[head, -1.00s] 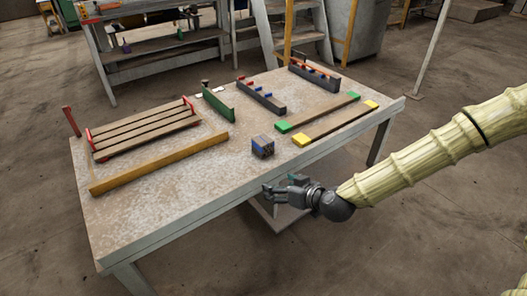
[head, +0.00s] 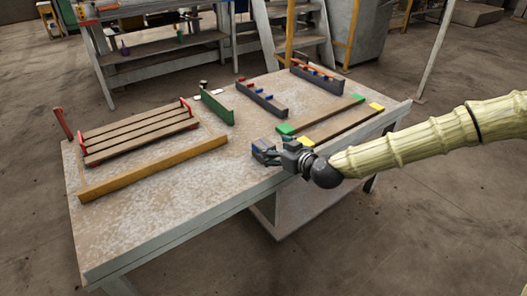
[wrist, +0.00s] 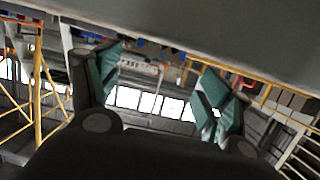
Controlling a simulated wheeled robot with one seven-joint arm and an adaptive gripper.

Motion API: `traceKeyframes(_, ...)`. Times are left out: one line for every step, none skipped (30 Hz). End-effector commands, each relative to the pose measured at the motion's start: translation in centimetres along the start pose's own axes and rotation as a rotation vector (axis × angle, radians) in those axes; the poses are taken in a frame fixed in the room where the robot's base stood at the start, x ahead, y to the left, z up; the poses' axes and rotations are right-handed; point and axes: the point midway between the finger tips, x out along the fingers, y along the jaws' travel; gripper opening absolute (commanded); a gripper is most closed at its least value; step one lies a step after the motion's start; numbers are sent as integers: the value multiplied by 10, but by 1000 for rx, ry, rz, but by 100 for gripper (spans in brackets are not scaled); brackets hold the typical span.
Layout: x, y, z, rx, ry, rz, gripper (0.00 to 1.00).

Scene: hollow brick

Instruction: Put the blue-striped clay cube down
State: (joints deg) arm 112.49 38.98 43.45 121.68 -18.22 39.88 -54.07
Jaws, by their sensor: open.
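The blue-striped clay cube (head: 262,144) sits on the table (head: 170,215) near its front right edge, with a greyish-brown top and blue on its side. My gripper (head: 265,157) is open at the cube's near side in the head view and hides its lower part. I cannot tell whether the fingers touch the cube or stand around it. In the wrist view my gripper (wrist: 162,98) shows two spread fingers with green pads and nothing held between them. The cube cannot be made out there.
Two bars with green and yellow ends (head: 340,124) lie just right of the cube. A yellow-brown beam (head: 155,168) and a slatted rack (head: 140,132) stand left. A green piece (head: 217,107) and dark peg bars (head: 262,98) stand behind. The table's front left is bare.

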Motion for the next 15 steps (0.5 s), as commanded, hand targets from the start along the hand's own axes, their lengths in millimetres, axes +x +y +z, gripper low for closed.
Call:
traceKeyframes(6, 1, 3, 0, -1, 0, 79)
traceKeyframes(10, 1, 4, 0, -1, 0, 79)
traceKeyframes(15, 2, 5, 1, -1, -1, 79)
traceKeyframes(20, 2, 6, 2, -2, -1, 79)
traceKeyframes(24, 3, 6, 2, -1, 0, 79)
traceKeyframes(29, 3, 6, 2, 0, 0, 79)
traceKeyframes(32, 3, 5, 0, 0, -1, 79)
traceKeyframes(36, 3, 5, 0, -1, -1, 79)
traceKeyframes(40, 3, 5, 0, -1, -1, 79)
traceKeyframes(42, 3, 5, 0, -1, -2, 79)
traceKeyframes(44, 2, 4, 0, -1, -2, 79)
traceKeyframes(46, 2, 4, 0, 0, -2, 79)
traceKeyframes(48, 2, 4, 0, 0, -2, 79)
traceKeyframes(48, 3, 4, 0, -1, -2, 79)
traceKeyframes(49, 3, 3, 1, 0, -2, 79)
